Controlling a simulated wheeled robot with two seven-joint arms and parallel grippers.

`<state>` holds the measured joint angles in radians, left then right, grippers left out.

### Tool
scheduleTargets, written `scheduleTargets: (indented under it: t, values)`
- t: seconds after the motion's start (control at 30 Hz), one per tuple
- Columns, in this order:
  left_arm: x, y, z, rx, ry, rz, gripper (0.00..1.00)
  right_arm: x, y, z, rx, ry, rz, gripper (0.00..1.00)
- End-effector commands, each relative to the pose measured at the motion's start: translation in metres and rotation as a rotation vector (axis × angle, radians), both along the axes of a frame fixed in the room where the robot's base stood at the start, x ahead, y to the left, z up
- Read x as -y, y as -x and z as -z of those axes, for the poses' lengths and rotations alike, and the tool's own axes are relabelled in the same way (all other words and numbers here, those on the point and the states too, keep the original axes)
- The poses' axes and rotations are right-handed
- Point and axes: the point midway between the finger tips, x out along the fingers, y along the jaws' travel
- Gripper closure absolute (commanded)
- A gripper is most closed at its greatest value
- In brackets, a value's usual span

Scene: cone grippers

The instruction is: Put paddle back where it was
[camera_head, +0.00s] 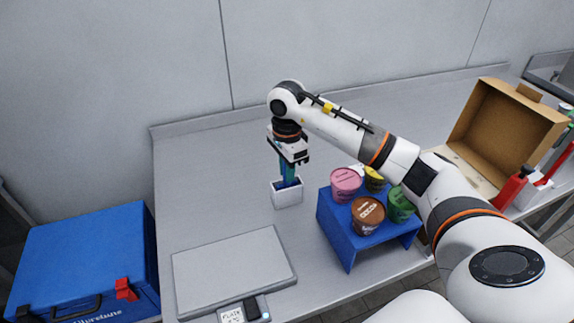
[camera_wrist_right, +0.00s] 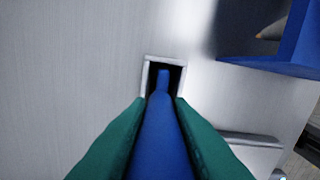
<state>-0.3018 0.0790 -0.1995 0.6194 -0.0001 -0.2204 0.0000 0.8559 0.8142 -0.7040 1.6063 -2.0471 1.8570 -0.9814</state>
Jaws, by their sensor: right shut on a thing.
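My right gripper (camera_head: 287,169) is above a small white open-topped holder (camera_head: 287,196) on the table. Its green fingers are shut on a blue paddle (camera_head: 290,182), which points down into the holder's opening. In the right wrist view the paddle (camera_wrist_right: 165,130) runs between the two green fingers, and its far end is at or inside the dark opening of the holder (camera_wrist_right: 148,75). How deep the paddle sits is hidden. My left gripper is not in view.
A blue stand (camera_head: 340,238) with several ice cream tubs, such as a pink one (camera_head: 345,184), stands right of the holder. A grey scale (camera_head: 232,270) is at the front. A blue cooler box (camera_head: 85,265) is at left, an open cardboard box (camera_head: 505,130) at right. The table behind the holder is clear.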

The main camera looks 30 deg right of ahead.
Motion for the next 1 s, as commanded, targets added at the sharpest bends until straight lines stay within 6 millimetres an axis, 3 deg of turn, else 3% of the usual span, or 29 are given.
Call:
scheduleTargets:
  t: [1.0]
  values:
    - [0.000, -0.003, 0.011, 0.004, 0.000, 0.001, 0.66, 0.000, 0.000, 0.015, 0.000, 0.000, 0.000, 1.00]
